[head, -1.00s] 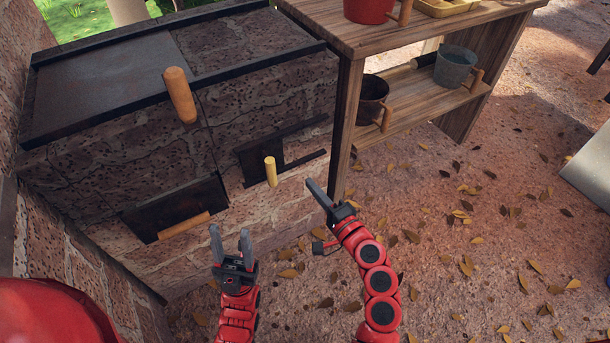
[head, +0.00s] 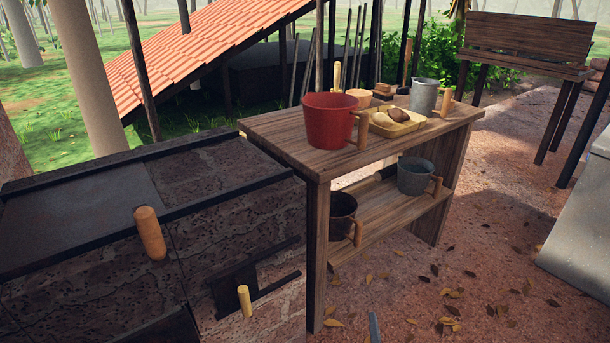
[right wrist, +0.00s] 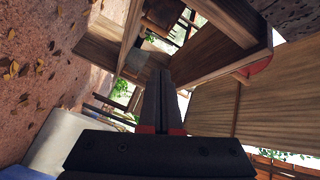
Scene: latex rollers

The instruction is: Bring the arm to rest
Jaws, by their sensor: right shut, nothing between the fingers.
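My right gripper (right wrist: 160,85) is shut and empty in the right wrist view, its two dark fingers lying side by side. In the head view only a thin grey tip of it (head: 374,328) shows at the bottom edge, in front of the wooden table (head: 285,140). The rest of my right arm is out of the head view. My left gripper and arm are not in view.
The table carries a red pot (head: 329,120), a yellow tray (head: 398,124) and a metal bucket (head: 424,95). A dark pot (head: 341,212) and a grey bucket (head: 415,178) stand on its lower shelf. A stone stove (head: 110,250) is at left. Leafy ground lies right.

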